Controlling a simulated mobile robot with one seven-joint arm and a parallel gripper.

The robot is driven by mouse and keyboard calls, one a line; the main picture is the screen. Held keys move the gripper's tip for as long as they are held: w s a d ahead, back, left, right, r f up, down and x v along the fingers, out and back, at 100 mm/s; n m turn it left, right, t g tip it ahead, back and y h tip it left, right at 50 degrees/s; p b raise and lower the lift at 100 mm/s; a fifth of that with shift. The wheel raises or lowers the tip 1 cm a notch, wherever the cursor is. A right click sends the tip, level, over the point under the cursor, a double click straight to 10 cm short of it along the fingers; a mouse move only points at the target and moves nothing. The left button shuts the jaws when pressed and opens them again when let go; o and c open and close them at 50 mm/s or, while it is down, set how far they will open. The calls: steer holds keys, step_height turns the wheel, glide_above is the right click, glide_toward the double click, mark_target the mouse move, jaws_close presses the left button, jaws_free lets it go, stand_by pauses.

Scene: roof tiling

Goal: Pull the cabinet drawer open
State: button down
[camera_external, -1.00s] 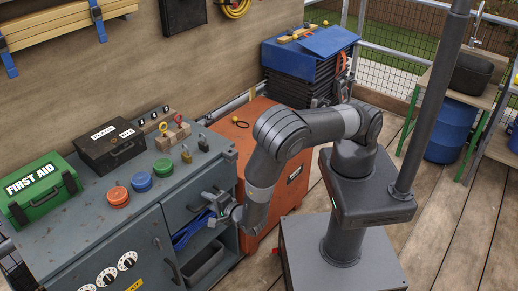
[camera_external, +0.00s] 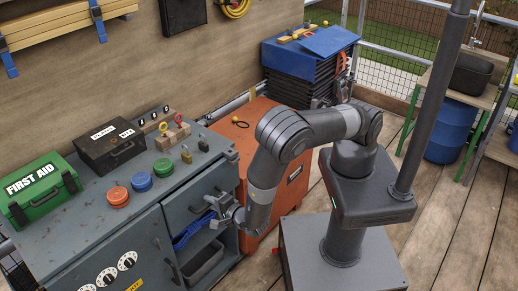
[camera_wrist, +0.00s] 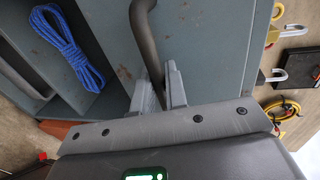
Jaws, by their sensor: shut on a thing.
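The grey-blue cabinet (camera_external: 137,240) stands at the left in the external view, with its drawer front (camera_external: 205,188) at the upper right of its face. The drawer's dark bar handle (camera_wrist: 144,32) shows in the wrist view, running down between my fingertips. My gripper (camera_external: 222,206) is at the drawer front and is shut on this handle. Its two fingers also show in the wrist view (camera_wrist: 160,88). The handle's far end is hidden behind the fingers. Whether a gap stands behind the drawer front is not clear.
Below the drawer is an open shelf with a coiled blue rope (camera_wrist: 68,48) and a grey bin (camera_external: 203,262). On the cabinet top are padlocks (camera_external: 186,153), push buttons, a black case (camera_external: 110,144) and a green first aid box (camera_external: 42,190). An orange chest (camera_external: 262,135) stands beside the cabinet.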

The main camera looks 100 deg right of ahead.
steer(key=f+v, duration=0.2)
steer(key=v, duration=1)
steer(key=f+v, duration=0.3)
steer(key=v, duration=0.9)
steer(key=shift+s+a, duration=0.45)
steer(key=shift+f, duration=0.1)
steer(key=c, duration=1.5)
jaws_free()
steer(key=shift+c, duration=0.2)
steer(key=v, duration=1)
steer(key=shift+s+a, duration=0.25)
steer(key=shift+a, duration=0.05)
